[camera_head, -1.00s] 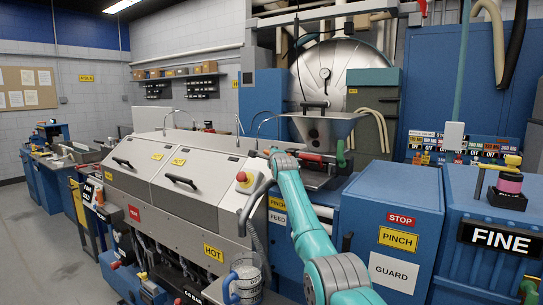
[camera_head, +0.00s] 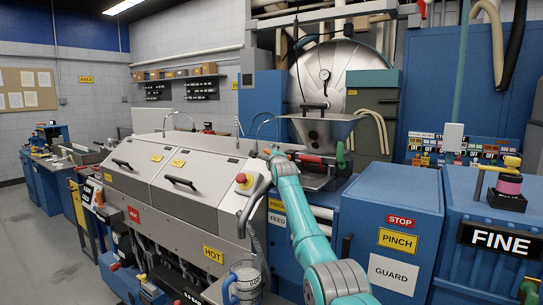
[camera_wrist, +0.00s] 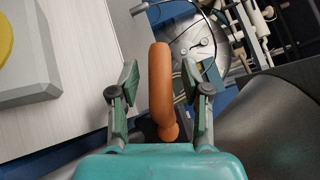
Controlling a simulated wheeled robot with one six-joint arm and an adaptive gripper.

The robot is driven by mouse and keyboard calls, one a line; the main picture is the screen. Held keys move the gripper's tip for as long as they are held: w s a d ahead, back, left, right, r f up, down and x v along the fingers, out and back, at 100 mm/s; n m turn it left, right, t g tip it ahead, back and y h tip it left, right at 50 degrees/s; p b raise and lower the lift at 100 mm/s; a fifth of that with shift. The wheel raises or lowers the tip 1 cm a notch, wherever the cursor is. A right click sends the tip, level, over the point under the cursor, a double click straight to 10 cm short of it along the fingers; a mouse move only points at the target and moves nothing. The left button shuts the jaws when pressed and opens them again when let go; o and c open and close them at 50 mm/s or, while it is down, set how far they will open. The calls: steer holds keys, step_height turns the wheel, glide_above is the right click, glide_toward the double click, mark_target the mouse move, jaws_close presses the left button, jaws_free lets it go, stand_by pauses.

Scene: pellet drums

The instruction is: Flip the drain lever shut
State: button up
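An orange, rounded lever (camera_wrist: 161,85) stands upright in the middle of the wrist view. It lies between the two fingers of my gripper (camera_wrist: 160,82). The fingers are spread, with a gap on each side of the lever, so my gripper is open around it and not clamped. The lever's lower end is a rounded knob just ahead of the palm. In the head view my gripper (camera_head: 268,154) is at the near side of the steel hopper, small and partly hidden by my arm. The orange lever is hard to make out there.
The steel hopper (camera_head: 322,128) and a red-handled bar (camera_head: 311,159) are close to my gripper. The slanted machine cover (camera_head: 200,168) with a red stop button (camera_head: 242,179) lies to the left. A blue guard cabinet (camera_head: 393,225) stands to the right of my arm.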

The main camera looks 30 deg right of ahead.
stand_by(0.3)
steer(key=shift+v, duration=6)
steer(key=shift+w+r, duration=0.1)
steer(key=shift+w+a+r+m+g+h, duration=0.15)
steer(key=shift+w+a+m+g+h, duration=0.15)
steer(key=shift+w+m+g+h, duration=0.25)
steer(key=shift+w+a+r+m+g+h, duration=0.2)
steer(key=shift+w+a+m+g+h, duration=0.1)
steer(key=shift+w+m+g+h, duration=0.25)
steer(key=shift+x, duration=5.2)
steer(key=shift+s+d, duration=0.1)
steer(key=shift+d, duration=0.05)
jaws_close()
